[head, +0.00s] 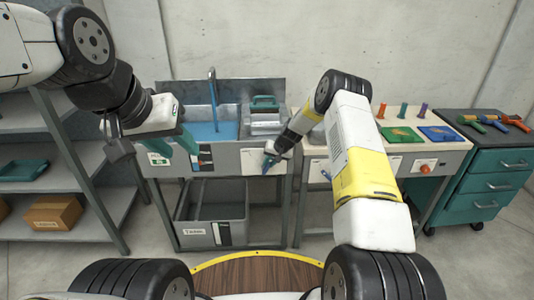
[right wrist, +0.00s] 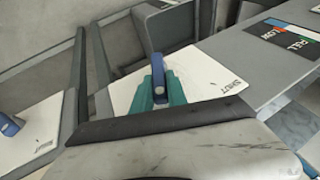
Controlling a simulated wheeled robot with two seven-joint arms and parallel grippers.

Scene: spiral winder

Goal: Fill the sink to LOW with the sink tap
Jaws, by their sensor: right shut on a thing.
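The sink (head: 226,138) is in the left-centre of the head view, with blue water (head: 205,131) in its basin. My right gripper (right wrist: 160,92) is shut on a blue tap handle (right wrist: 157,68), mounted on a white plate (right wrist: 205,75) marked SHUT. My left gripper (head: 178,146) is open and empty before the sink front.
A grey bin (head: 212,230) stands under the sink. A second blue handle (right wrist: 10,125) on a white plate is at the left of the right wrist view. A workbench (head: 440,150) with coloured trays and a teal drawer cabinet (head: 490,185) stand right. Shelves (head: 60,160) stand left.

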